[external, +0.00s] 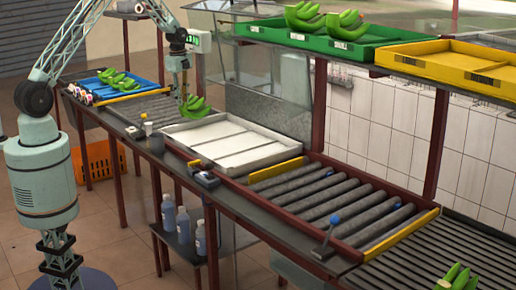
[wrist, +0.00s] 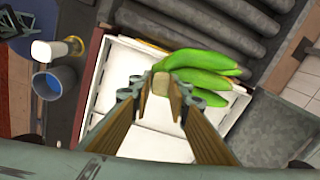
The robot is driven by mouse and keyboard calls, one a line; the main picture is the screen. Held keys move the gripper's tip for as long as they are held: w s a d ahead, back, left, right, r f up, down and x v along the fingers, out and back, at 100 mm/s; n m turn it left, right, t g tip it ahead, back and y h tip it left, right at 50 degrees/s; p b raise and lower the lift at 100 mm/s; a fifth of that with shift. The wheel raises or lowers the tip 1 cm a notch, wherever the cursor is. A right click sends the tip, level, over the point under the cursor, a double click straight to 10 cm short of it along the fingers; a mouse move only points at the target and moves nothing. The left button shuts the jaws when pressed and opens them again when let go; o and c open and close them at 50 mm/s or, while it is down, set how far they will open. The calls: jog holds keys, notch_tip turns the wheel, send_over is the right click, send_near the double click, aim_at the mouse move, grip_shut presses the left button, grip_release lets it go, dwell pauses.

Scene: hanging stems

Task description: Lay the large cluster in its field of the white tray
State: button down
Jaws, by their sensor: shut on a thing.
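My gripper (external: 184,97) is shut on a green banana cluster (external: 195,108) by its crown and holds it above the far left end of the white tray (external: 251,167). In the wrist view, the two fingers (wrist: 158,85) close around the pale crown, and the green fingers of the cluster (wrist: 212,63) point right. The white tray (wrist: 140,58) lies below, its visible fields bare and split by low dividers. The cluster hides part of the tray in the wrist view. I cannot tell the exact height between cluster and tray.
A blue tray (external: 103,87) with green clusters stands at the far left. A green tray (external: 300,38) with clusters and a yellow crate (external: 450,65) sit on the shelf above. Rollers (external: 335,200) lie right of the white tray. A blue cup (wrist: 54,82) stands at the bench edge.

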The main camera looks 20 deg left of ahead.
jog(key=s+d+f+m, duration=0.1)
jog(key=s+d+m, duration=0.1)
jog(key=d, duration=0.6)
jog(key=shift+s+d+m+p, duration=0.3)
jog(key=shift+s+m+p, duration=0.1)
jog(key=shift+s, duration=0.5)
jog(key=shift+f+b, duration=1.1)
jog(key=shift+f, duration=1.1)
jog(key=c, duration=2.4)
grip_release()
jog(key=shift+s+f, duration=0.1)
notch_tip(320, 180, up, 12)
jog(key=shift+s+a, duration=0.25)
jog(key=shift+a, duration=0.05)
